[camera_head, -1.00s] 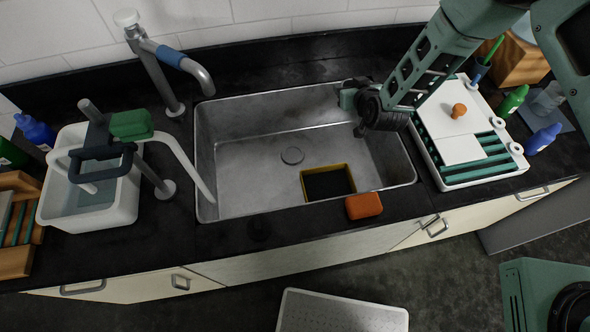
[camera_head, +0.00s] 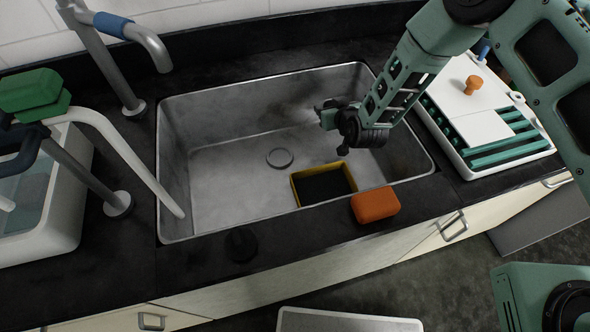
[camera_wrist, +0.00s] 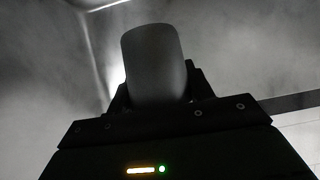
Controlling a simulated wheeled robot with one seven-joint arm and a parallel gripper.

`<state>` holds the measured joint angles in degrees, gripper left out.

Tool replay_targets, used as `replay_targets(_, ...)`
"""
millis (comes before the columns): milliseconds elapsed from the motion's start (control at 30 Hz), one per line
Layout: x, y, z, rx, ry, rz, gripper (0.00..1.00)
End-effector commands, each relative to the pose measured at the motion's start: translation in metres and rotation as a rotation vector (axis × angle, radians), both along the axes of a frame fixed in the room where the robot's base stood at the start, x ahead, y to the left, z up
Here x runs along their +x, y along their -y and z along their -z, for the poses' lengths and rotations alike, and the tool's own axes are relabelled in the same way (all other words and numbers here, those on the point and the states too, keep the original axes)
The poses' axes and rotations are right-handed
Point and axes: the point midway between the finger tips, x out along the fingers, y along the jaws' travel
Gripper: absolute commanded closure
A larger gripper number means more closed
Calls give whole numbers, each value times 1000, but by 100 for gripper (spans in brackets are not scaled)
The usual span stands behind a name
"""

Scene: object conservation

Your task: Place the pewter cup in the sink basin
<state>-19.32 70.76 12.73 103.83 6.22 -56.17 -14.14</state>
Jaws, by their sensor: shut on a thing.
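The pewter cup (camera_wrist: 152,65) shows in the wrist view as a smooth grey rounded shape between the dark fingers. My gripper (camera_head: 328,117) is shut on it. In the head view my gripper is over the right part of the steel sink basin (camera_head: 230,190), towards the back. I cannot make out the cup clearly there, and its height above the basin floor is hard to tell.
A yellow-rimmed dark box (camera_head: 294,188) sits in the basin near its front wall. An orange block (camera_head: 376,205) lies on the front counter edge. A faucet (camera_head: 105,65) stands behind left. A white rack (camera_head: 478,125) stands right. The basin's left floor is clear.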

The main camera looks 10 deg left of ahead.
Motion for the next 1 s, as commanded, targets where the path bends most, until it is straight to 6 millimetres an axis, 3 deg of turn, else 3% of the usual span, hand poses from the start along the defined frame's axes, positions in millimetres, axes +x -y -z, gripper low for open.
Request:
replay_targets(200, 0, 0, 36, -1, -2, 0, 76)
replay_targets(600, 0, 0, 83, 0, -1, 0, 76)
replay_targets(1000, 0, 0, 94, 0, 1, 0, 76)
